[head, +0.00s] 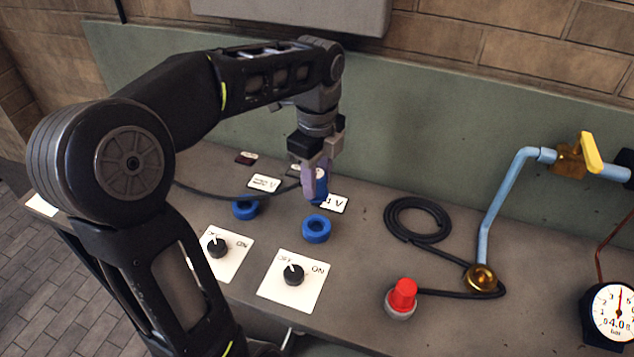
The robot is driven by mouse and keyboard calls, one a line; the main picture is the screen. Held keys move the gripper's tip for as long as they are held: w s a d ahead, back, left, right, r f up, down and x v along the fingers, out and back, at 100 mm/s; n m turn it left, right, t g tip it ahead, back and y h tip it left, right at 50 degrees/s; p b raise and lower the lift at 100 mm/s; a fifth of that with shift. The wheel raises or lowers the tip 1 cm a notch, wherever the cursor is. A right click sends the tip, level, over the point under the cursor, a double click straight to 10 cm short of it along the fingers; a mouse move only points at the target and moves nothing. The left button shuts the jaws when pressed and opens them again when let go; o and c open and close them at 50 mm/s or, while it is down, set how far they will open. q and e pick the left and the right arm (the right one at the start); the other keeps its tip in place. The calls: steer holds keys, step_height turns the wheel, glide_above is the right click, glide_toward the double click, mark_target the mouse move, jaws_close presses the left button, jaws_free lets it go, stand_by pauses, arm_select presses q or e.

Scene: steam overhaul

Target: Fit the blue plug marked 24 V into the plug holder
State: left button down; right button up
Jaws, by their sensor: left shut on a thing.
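My left gripper (317,178) is shut on a blue plug (322,188), holding it just above the bench by the back panel. The fingers cover part of the plug, and its marking cannot be read. A white label (336,204) beside it shows "V", its left part hidden. One blue ring-shaped holder (316,229) sits just below and in front of the gripper. A second blue ring (245,208) sits to the left. The plug looks apart from both rings. My right gripper is not in view.
Two white plates with black knobs (293,274) (217,246) lie in front of the rings. A coiled black hose (417,220), a red button (403,297), a blue pipe (510,190) and a gauge (612,312) stand to the right. A dark cable (225,197) runs behind the left ring.

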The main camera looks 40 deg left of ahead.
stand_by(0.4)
arm_select(q)
steer(key=shift+f+b, duration=1.35)
steer(key=shift+f, duration=0.7)
steer(key=shift+s+a, duration=0.25)
steer(key=shift+a, duration=0.25)
steer(key=s+a+p, duration=0.1)
steer(key=s+a, duration=0.4)
steer(key=a, duration=0.4)
steer(key=shift+s+a, duration=0.2)
steer(key=s+a+p, duration=0.1)
steer(key=s+a, duration=0.5)
steer(key=a, duration=0.4)
steer(key=shift+a+p, duration=0.25)
steer(key=shift+p, duration=0.1)
